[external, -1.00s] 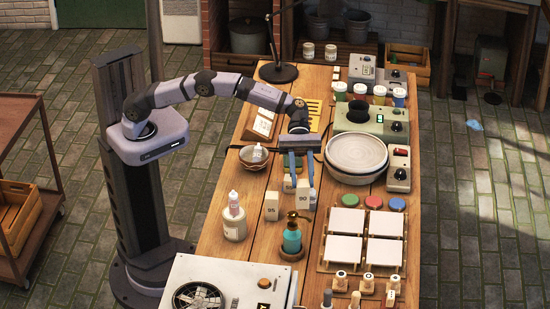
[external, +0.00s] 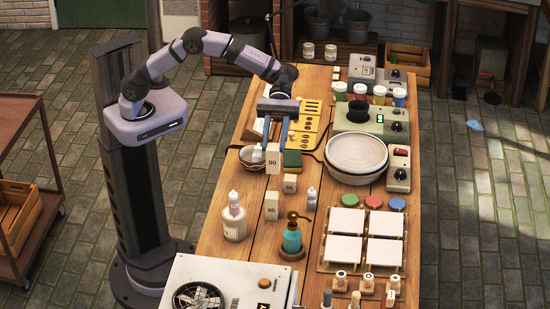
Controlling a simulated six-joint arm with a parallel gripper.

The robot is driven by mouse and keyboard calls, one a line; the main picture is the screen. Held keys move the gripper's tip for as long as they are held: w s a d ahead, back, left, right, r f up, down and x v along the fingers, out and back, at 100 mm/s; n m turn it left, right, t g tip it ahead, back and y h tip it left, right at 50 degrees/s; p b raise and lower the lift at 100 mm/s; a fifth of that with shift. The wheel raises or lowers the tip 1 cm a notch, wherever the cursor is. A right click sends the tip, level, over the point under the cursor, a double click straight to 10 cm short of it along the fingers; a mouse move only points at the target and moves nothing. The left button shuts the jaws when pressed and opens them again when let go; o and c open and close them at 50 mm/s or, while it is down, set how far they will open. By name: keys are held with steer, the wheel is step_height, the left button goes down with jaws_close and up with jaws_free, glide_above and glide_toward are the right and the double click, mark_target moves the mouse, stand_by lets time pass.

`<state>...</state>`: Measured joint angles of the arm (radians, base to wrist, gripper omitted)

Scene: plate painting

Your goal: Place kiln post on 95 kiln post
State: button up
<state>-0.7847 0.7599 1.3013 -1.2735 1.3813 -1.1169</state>
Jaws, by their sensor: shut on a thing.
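My gripper (external: 274,146) is shut on a pale kiln post marked 90 (external: 273,160). It holds the post upright, raised above the table near the small bowls. A second pale post (external: 271,206), with a number that seems to read 95, stands upright on the table below and apart from the held post. A shorter pale post (external: 290,184) stands a little behind it to the right; its number is too small to read surely.
A green sponge-like block (external: 292,161) lies right of the held post. Nested bowls (external: 250,160) sit to the left. Stacked plates (external: 357,154) lie to the right.

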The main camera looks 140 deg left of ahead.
steer(key=shift+s+d+r, duration=0.1)
steer(key=shift+d+r, duration=0.1)
steer(key=shift+r, duration=0.05)
steer(key=shift+f+p, duration=1)
steer(key=shift+f, duration=4.05)
steer(key=o, duration=1.3)
steer(key=shift+f, duration=0.2)
steer(key=shift+c, duration=0.2)
steer(key=shift+r, duration=0.1)
steer(key=shift+a+r, duration=0.1)
steer(key=b, duration=0.3)
glide_toward(273, 167)
steer(key=s+a+f, duration=0.2)
steer(key=s+a, duration=0.2)
steer(key=shift+s+f, duration=0.2)
steer(key=shift+f, duration=0.05)
